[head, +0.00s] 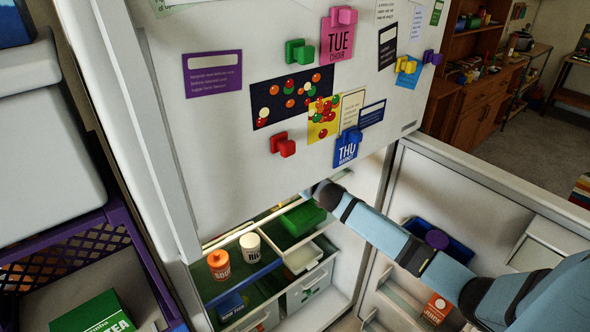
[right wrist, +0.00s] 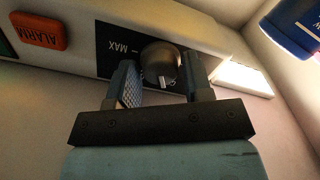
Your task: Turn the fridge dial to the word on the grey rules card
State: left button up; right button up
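The fridge dial (right wrist: 160,60) is a dark round knob on a black plate in the right wrist view. Its white pointer mark is at the knob's lower edge in the picture. The word MAX stands upside down on the plate, left of the knob. My right gripper (right wrist: 163,82) has one finger on each side of the knob, very close to it; whether both touch is unclear. In the head view its fingers are hidden behind the upper door. I cannot make out a grey rules card among the papers on the door. My left gripper is not in view.
An orange ALARM button (right wrist: 38,31) sits left of the dial plate, and a lit white panel (right wrist: 243,79) right of it. Magnets and cards cover the upper door (head: 215,140). Jars and a green box (head: 303,218) stand inside the fridge below. A purple crate (head: 75,255) is at left.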

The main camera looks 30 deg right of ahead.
jog(key=shift+o, duration=1.2)
jog(key=s+d+b, duration=0.1)
jog(key=s+b, duration=0.1)
jog(key=s, duration=1.1)
jog(key=shift+s, duration=0.4)
jog(key=s+a+f+m+g+p, duration=0.1)
jog(key=s+a+f+m+g, duration=0.1)
jog(key=s+a+f, duration=0.7)
jog(key=s+a+f+m+g+y+p, duration=0.1)
jog(key=s+a+f+g, duration=0.4)
jog(key=s+a+f, duration=0.5)
jog(key=s+a+m+p, duration=0.1)
jog(key=s+a, duration=0.4)
jog(key=shift+a+y, duration=0.3)
jog(key=shift+a, duration=0.1)
jog(key=shift+f, duration=0.1)
